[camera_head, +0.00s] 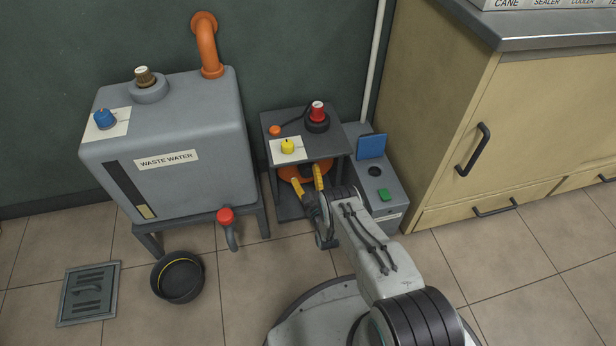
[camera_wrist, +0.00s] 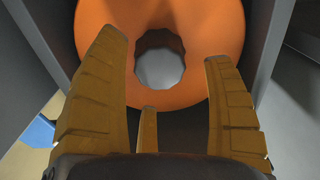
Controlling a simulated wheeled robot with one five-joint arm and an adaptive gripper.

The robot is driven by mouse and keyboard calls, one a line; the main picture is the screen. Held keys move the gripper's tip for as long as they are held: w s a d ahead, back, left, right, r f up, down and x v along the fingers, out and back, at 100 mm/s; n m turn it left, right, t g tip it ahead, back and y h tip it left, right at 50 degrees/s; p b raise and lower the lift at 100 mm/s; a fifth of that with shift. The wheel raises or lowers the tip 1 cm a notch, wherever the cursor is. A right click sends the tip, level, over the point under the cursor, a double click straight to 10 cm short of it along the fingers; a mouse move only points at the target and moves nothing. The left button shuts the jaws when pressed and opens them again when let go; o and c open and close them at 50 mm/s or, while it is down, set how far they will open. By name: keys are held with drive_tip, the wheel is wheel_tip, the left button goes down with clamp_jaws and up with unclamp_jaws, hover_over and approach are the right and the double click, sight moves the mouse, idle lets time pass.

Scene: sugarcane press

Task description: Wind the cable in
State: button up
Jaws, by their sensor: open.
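An orange ring-shaped reel (camera_head: 290,172) sits inside the small dark stand (camera_head: 327,147), below its top plate. In the wrist view the orange reel (camera_wrist: 185,25) fills the top, with a round grey centre (camera_wrist: 160,70). My gripper (camera_head: 307,177) is at the front opening of the stand, its yellow fingers spread before the reel. In the wrist view my gripper (camera_wrist: 165,55) is open, with a finger on each side of the grey centre and nothing between them. Whether the fingers touch the reel I cannot tell. A short dark cable (camera_head: 292,124) lies on the stand top; no other cable shows clearly.
The stand top holds a red-capped knob (camera_head: 317,110), a yellow knob (camera_head: 288,146) and an orange knob (camera_head: 274,130). A grey box (camera_head: 380,190) with a green button stands close right. The waste water tank (camera_head: 185,130) is left, with a black bowl (camera_head: 178,278) on the floor.

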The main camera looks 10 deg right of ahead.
drive_tip(key=shift+w+b, duration=0.3)
drive_tip(key=shift+w, duration=0.65)
drive_tip(key=shift+c, duration=0.5)
drive_tip(key=c, duration=1.2)
drive_tip(key=shift+o, duration=0.2)
drive_tip(key=shift+s+r+m+p, duration=0.1)
drive_tip(key=shift+m+p, duration=0.2)
drive_tip(key=shift+p, duration=0.05)
